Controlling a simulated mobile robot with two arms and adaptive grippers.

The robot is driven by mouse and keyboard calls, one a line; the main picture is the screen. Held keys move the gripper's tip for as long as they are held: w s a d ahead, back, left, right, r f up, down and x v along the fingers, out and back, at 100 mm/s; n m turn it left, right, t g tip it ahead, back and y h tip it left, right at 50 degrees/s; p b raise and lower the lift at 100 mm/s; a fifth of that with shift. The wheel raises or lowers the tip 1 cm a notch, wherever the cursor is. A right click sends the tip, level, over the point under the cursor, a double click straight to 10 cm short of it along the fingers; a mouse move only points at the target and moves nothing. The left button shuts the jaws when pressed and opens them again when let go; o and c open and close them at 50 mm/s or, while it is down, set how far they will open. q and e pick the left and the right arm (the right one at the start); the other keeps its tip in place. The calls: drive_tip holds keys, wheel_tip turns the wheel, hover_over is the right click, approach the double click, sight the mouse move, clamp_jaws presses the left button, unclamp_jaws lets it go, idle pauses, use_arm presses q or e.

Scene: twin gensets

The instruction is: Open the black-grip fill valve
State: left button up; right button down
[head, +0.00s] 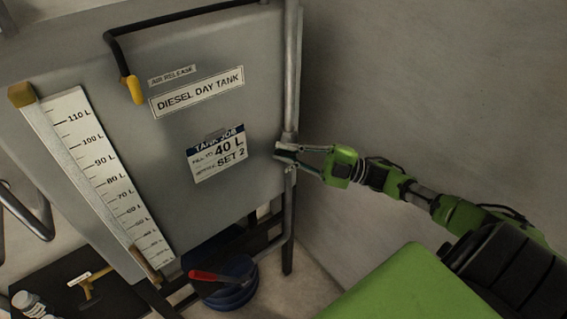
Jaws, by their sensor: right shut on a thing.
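My right gripper (284,153) reaches in from the right to the vertical pipe (291,70) at the tank's right edge. Its fingers are shut on a small dark part at the pipe, which appears to be the grip of the black-grip fill valve. The fingers hide most of the valve, so its lever angle cannot be told. The grey diesel day tank (120,160) fills the left half of the view. A job card (216,153) on it reads "40 L" and "SET 2". My left gripper is not in view.
A sight gauge (100,165) runs down the tank's left side. A yellow grip (133,90) hangs by the "AIR RELEASE" label (172,75). A red grip (203,275) shows below, above a blue round object (232,292). Bare wall (440,80) lies to the right.

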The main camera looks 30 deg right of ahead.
drive_tip(key=m+t, duration=0.1)
drive_tip(key=d+r+m+t+b, duration=0.1)
drive_tip(key=m, duration=0.1)
drive_tip(key=shift+y, duration=0.3)
drive_tip(key=m+t, duration=0.2)
drive_tip(key=d+r+m+t+h+b, duration=0.1)
drive_tip(key=m+t, duration=0.1)
drive_tip(key=m, duration=0.1)
drive_tip(key=shift+d+r, duration=0.1)
drive_tip(key=shift+d, duration=0.1)
drive_tip(key=m+t, duration=0.1)
drive_tip(key=d+m+t+h, duration=0.1)
drive_tip(key=m+t+h, duration=0.1)
drive_tip(key=m, duration=0.1)
drive_tip(key=shift+w+d+r+b, duration=0.15)
drive_tip(key=shift+r+b, duration=0.1)
drive_tip(key=shift+b, duration=0.15)
drive_tip(key=shift+d+r+m+t+h, duration=0.1)
drive_tip(key=shift+d+m+t+h, duration=0.25)
drive_tip(key=shift+m+h, duration=0.5)
drive_tip(key=shift+d+m+t+h, duration=0.1)
drive_tip(key=shift+m+t+h, duration=0.5)
drive_tip(key=shift+m, duration=0.35)
drive_tip(key=shift+d+r+m+t+h, duration=0.1)
drive_tip(key=shift+d+m+t+h, duration=0.25)
drive_tip(key=shift+m+h, duration=0.5)
drive_tip(key=shift+m, duration=0.25)
drive_tip(key=c, duration=2.1)
unclamp_jaws()
